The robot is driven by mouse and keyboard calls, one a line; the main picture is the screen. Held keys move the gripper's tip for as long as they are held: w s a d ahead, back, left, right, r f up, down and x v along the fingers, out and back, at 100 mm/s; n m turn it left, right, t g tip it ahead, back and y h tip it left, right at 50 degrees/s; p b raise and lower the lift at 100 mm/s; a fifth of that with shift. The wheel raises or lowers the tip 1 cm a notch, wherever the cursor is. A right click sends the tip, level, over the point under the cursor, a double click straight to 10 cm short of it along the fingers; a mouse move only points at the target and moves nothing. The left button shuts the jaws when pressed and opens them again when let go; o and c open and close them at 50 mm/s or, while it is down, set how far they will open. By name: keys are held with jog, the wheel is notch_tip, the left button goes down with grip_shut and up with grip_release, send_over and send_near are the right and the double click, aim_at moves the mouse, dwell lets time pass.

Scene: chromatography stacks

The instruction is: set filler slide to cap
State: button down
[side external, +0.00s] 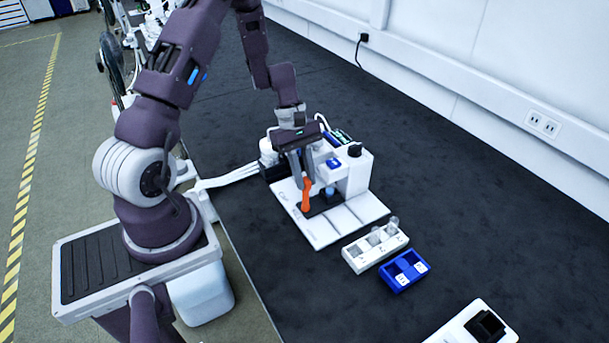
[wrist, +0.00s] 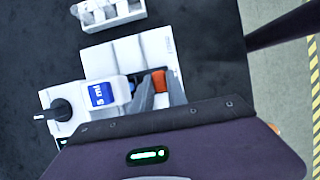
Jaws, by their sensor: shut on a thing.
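The filler (side external: 352,172) is a white bench machine with a blue label, a black knob and a flat white base (side external: 330,224). In the wrist view its body (wrist: 125,88) shows a blue label reading "5 ml". An upright orange handle (side external: 306,197), apparently the slide's, stands at the front of the machine beside a dark plate. My gripper (side external: 304,180) points down from above and is shut on the orange handle, whose top (wrist: 159,81) shows between the fingers in the wrist view. Which position the slide is in cannot be told.
A white rack (side external: 358,263) with clear vials stands right of the base, with a blue two-pocket holder (side external: 391,283) beside it. A white block with a black top (side external: 478,326) is at the lower right. The dark bench between is clear; a wall runs behind.

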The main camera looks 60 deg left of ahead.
jog(key=shift+a, duration=0.1)
jog(key=a, duration=0.7)
jog(key=shift+a, duration=0.4)
jog(key=shift+w, duration=0.1)
jog(key=c, duration=1.5)
grip_release()
jog(key=shift+a, duration=0.1)
jog(key=shift+o, duration=0.9)
